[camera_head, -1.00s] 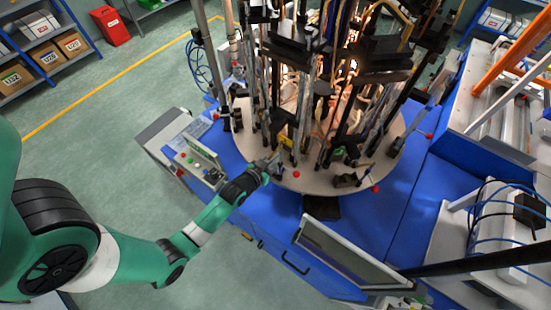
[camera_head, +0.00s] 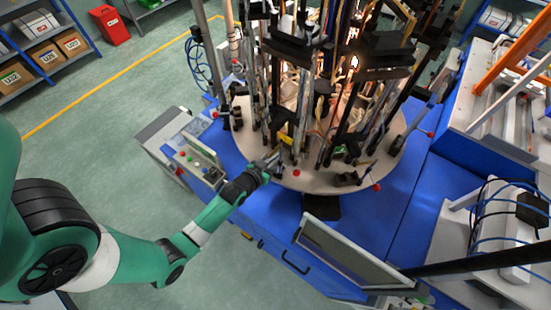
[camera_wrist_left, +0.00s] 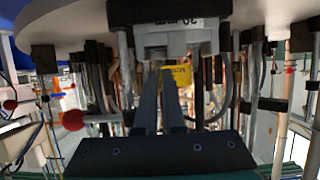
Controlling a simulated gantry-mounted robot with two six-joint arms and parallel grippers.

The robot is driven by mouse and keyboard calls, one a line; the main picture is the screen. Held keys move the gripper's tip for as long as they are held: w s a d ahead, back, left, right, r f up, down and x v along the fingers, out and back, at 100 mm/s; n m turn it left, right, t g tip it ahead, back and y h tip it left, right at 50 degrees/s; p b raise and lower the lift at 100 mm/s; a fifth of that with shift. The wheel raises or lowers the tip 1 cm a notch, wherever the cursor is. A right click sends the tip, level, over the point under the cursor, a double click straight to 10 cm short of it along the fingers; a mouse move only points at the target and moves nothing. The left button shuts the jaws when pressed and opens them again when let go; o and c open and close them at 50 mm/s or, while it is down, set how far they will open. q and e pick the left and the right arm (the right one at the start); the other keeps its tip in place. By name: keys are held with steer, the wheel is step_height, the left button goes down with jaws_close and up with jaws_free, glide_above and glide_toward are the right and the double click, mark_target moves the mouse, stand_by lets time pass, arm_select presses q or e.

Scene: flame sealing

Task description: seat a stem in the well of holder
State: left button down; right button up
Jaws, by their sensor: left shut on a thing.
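My left gripper (camera_head: 273,161) is at the near left edge of the round carousel plate. In the left wrist view its two long grey fingers (camera_wrist_left: 161,85) are close together and shut on the stem, which is mostly hidden between them. Just beyond the fingertips is a grey-white block (camera_wrist_left: 170,40) with a dark labelled top, probably the holder. Its well does not show, and I cannot tell whether the stem touches it. A small yellow label (camera_wrist_left: 181,73) shows behind the fingertips. My right gripper is not in view.
The carousel plate (camera_head: 290,183) carries many upright rods, black clamps and glowing burners close to the gripper. A red ball (camera_head: 296,173) is right of the gripper. A control box (camera_head: 200,160) stands left, a tilted screen (camera_head: 350,255) in front. Blue table top lies between.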

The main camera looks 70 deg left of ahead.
arm_select(q)
steer(key=shift+f, duration=0.3)
steer(key=c, duration=1.3)
jaws_free()
steer(key=shift+p+v, duration=1.45)
steer(key=shift+v, duration=0.85)
steer(key=o, duration=0.5)
steer(key=shift+a, duration=0.1)
steer(key=shift+o, duration=0.2)
